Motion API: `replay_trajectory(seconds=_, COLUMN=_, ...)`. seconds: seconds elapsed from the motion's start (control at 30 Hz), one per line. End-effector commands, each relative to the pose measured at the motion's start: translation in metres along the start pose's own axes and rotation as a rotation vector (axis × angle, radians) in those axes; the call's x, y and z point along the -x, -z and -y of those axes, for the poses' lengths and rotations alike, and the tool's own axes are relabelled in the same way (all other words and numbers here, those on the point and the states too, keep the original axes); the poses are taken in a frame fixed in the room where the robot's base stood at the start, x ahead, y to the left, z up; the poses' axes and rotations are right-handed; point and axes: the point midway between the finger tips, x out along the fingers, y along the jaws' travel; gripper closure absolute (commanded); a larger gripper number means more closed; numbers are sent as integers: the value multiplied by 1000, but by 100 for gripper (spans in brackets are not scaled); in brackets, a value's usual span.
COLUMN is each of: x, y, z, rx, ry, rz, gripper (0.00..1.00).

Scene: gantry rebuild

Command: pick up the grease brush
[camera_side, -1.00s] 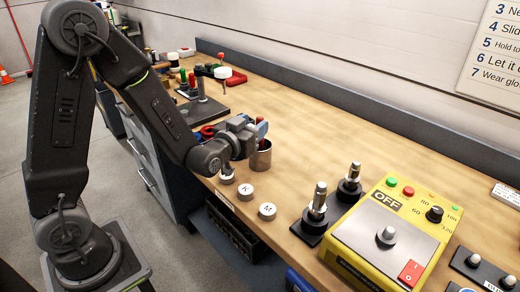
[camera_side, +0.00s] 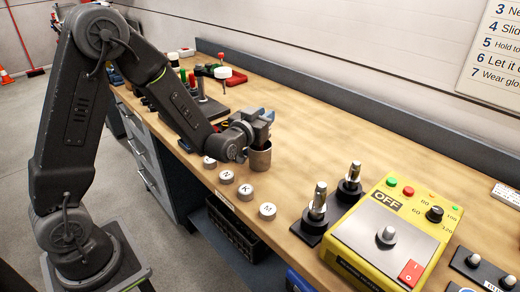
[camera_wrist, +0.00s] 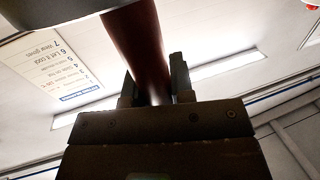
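The grease brush shows in the wrist view as a dark red-brown handle (camera_wrist: 135,40) running down from the top edge between my gripper's two fingers (camera_wrist: 153,85). Its bristles are not visible. Whether the fingers press on the handle or stand just apart from it cannot be told. In the side view my gripper (camera_side: 262,117) is at the mouth of a metal cup (camera_side: 260,159) near the bench's front edge. The handle cannot be made out there, as the gripper covers the cup's opening.
Lettered round caps (camera_side: 245,192) line the bench's front edge, close to the cup. A yellow control box (camera_side: 350,248) and upright metal fittings (camera_side: 318,204) stand to the right. Tools (camera_side: 190,80) crowd the far left. The bench (camera_side: 330,135) behind the cup is clear.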

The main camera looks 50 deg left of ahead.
Motion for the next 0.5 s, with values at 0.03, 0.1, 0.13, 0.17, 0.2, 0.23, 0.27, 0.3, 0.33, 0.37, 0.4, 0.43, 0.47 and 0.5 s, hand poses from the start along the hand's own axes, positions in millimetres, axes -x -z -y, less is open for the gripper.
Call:
replay_trajectory(seconds=0.03, x=0, y=0, z=0, rx=0, ry=0, rz=0, gripper=83)
replay_trajectory(seconds=0.1, x=0, y=0, z=0, rx=0, ry=0, rz=0, gripper=90)
replay_trajectory(seconds=0.13, x=0, y=0, z=0, rx=0, ry=0, rz=0, gripper=93)
replay_trajectory(seconds=0.17, x=0, y=0, z=0, rx=0, ry=0, rz=0, gripper=96)
replay_trajectory(seconds=0.2, x=0, y=0, z=0, rx=0, ry=0, rz=0, gripper=100)
replay_trajectory(seconds=0.23, x=0, y=0, z=0, rx=0, ry=0, rz=0, gripper=100)
replay_trajectory(seconds=0.27, x=0, y=0, z=0, rx=0, ry=0, rz=-1, gripper=100)
replay_trajectory(seconds=0.3, x=0, y=0, z=0, rx=0, ry=0, rz=-1, gripper=100)
replay_trajectory(seconds=0.33, x=0, y=0, z=0, rx=0, ry=0, rz=-1, gripper=100)
replay_trajectory(seconds=0.37, x=0, y=0, z=0, rx=0, ry=0, rz=-1, gripper=100)
replay_trajectory(seconds=0.4, x=0, y=0, z=0, rx=0, ry=0, rz=-1, gripper=100)
replay_trajectory(seconds=0.43, x=0, y=1, z=0, rx=0, ry=0, rz=-1, gripper=100)
replay_trajectory(seconds=0.47, x=0, y=2, z=0, rx=0, ry=0, rz=-2, gripper=100)
replay_trajectory(seconds=0.5, x=0, y=4, z=0, rx=1, ry=0, rz=-3, gripper=100)
